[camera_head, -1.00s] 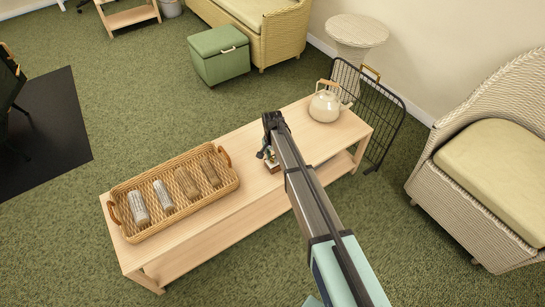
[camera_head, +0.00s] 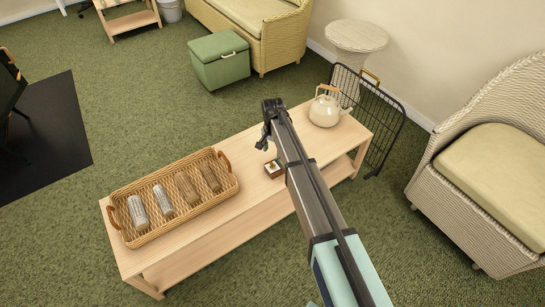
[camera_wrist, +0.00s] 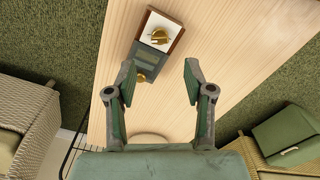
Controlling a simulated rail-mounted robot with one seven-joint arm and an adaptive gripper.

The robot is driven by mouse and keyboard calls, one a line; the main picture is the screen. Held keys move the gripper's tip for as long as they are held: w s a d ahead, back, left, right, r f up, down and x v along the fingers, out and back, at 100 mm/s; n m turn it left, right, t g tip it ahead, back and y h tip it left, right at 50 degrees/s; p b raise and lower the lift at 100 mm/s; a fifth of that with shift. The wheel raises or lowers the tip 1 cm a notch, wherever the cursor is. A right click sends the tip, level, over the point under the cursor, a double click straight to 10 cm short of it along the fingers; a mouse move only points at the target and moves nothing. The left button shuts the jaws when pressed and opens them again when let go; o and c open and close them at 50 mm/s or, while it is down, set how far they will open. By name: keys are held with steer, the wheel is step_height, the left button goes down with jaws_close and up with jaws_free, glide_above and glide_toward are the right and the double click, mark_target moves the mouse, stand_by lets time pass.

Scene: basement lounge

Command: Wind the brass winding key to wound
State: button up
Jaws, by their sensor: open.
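A small wooden box with a white top (camera_head: 274,169) sits on the bench, just left of my arm in the head view. The brass winding key (camera_wrist: 159,36) stands on its white face in the wrist view, beyond my fingertips. A grey-green panel (camera_wrist: 147,59) adjoins the white face, with a second round brass piece (camera_wrist: 141,77) at its near end, partly behind the left finger. My gripper (camera_wrist: 160,78) is open and empty, apart from the key. In the head view my gripper (camera_head: 265,136) is raised above the bench, beyond the box.
The light wood bench (camera_head: 205,240) carries a wicker tray (camera_head: 186,217) with several rolled items at left and a cream teapot (camera_head: 324,111) at right. A black wire rack (camera_head: 383,120) stands at the right end. A wicker armchair (camera_head: 440,205) is further right.

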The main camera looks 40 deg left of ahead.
steer(key=shift+r, duration=1.8)
steer(key=s+d+f+n+g+p, duration=0.1)
steer(key=s+d+f, duration=0.4)
steer(key=d, duration=0.9)
steer(key=s+d+f+n+g+h+p, duration=0.1)
steer(key=s+d+f, duration=0.35)
steer(key=d, duration=0.95)
steer(key=s+d+f+n+p, duration=0.15)
steer(key=d+f, duration=0.55)
steer(key=d, duration=0.8)
steer(key=s+d+m+g+y+p, duration=0.1)
steer(key=s+d+m+g+p, duration=0.2)
steer(key=s+d, duration=1.9)
steer(key=s+m+g, duration=0.1)
steer(key=s+m, duration=0.1)
steer(key=shift+s+d+f+g+p, duration=0.15)
steer(key=shift+s+f+g+p, duration=0.15)
steer(key=shift+s+g, duration=0.1)
